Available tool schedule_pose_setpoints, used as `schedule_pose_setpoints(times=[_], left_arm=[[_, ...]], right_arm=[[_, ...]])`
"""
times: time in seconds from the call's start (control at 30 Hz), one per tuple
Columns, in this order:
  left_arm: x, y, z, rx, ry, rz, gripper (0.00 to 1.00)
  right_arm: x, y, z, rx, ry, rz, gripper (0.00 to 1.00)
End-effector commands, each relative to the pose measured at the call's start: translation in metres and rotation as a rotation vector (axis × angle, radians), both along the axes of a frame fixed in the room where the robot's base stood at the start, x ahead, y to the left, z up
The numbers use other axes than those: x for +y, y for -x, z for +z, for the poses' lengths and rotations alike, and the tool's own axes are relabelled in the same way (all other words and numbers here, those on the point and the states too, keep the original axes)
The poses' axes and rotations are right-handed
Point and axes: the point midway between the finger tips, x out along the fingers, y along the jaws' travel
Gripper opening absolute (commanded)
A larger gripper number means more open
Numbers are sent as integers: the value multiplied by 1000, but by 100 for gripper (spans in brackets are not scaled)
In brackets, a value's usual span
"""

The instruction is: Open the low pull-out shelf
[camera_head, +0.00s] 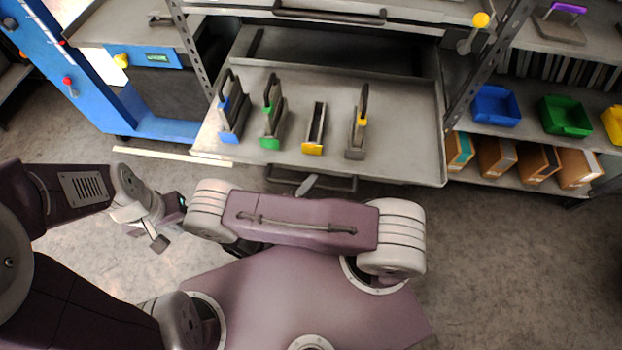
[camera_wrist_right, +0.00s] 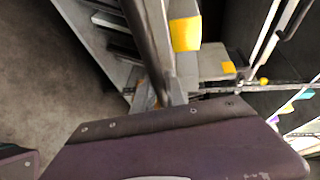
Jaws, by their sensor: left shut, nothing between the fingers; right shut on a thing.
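The low pull-out shelf (camera_head: 290,165) is a grey metal tray standing out of the rack toward me. A dark bar handle (camera_head: 340,184) runs below its front edge. My right gripper (camera_head: 307,185) is at this handle, mostly hidden behind my right arm in the head view. In the right wrist view, the right gripper (camera_wrist_right: 165,98) is shut on the dark bar (camera_wrist_right: 145,40). My left gripper (camera_head: 159,243) is shut and empty, low on the left, apart from the shelf.
Several handled dies with blue, green (camera_head: 270,142) and yellow (camera_head: 313,148) marks stand on the shelf. A blue frame (camera_head: 85,75) is at left. Blue (camera_head: 496,106) and green (camera_head: 565,116) bins stand at right. The floor (camera_head: 520,250) at lower right is clear.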

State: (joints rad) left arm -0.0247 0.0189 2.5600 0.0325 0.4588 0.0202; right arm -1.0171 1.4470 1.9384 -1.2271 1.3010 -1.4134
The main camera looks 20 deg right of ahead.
Motion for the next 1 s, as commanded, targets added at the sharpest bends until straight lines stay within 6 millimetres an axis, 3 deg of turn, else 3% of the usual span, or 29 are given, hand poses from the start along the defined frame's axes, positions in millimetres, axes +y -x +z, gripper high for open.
schedule_pose_setpoints(times=[0.57,0.6,0.63,1.0], left_arm=[[0,0,1,0,0,0,0],[0,0,1,0,0,0,0],[0,0,1,0,0,0,0],[0,0,2,0,0,0,0]], right_arm=[[2,3,0,1,0,-1,0],[2,3,0,1,0,-1,27],[2,3,0,1,-1,0,36],[2,3,1,0,0,0,38]])
